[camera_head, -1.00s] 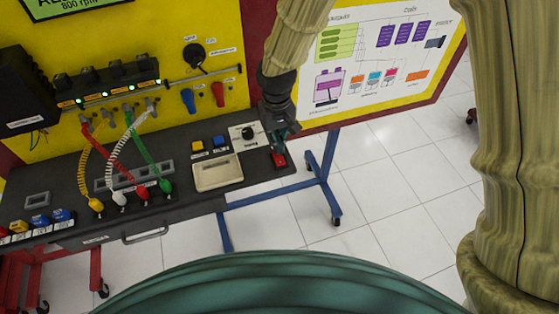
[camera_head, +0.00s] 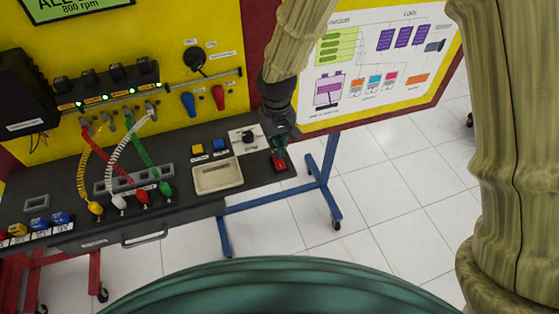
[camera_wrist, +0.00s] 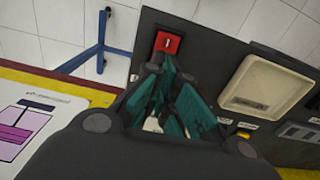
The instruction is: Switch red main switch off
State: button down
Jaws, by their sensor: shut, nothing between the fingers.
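The red main switch (camera_head: 279,164) sits at the right end of the black console (camera_head: 75,178). In the wrist view the red switch (camera_wrist: 167,42) shows at the top centre, with a white mark on its face. My gripper (camera_head: 279,148) is just above the switch in the head view. In the wrist view the teal fingers of my gripper (camera_wrist: 174,68) are shut and empty, and their tips lie close to the near edge of the switch. I cannot tell whether they touch it. The rocker's exact position is too small to tell.
A black rotary knob (camera_head: 248,137), a yellow button (camera_head: 197,149) and a blue button (camera_head: 219,145) are left of the switch. A beige tray (camera_head: 217,176) is in front of them. A yellow panel (camera_head: 215,60) rises behind. Open floor lies to the right.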

jog(key=shift+f+b, duration=0.55)
jog(key=shift+f, duration=0.65)
dwell(1.5)
jog(key=shift+r+p, duration=2.9)
jog(key=shift+r, duration=0.65)
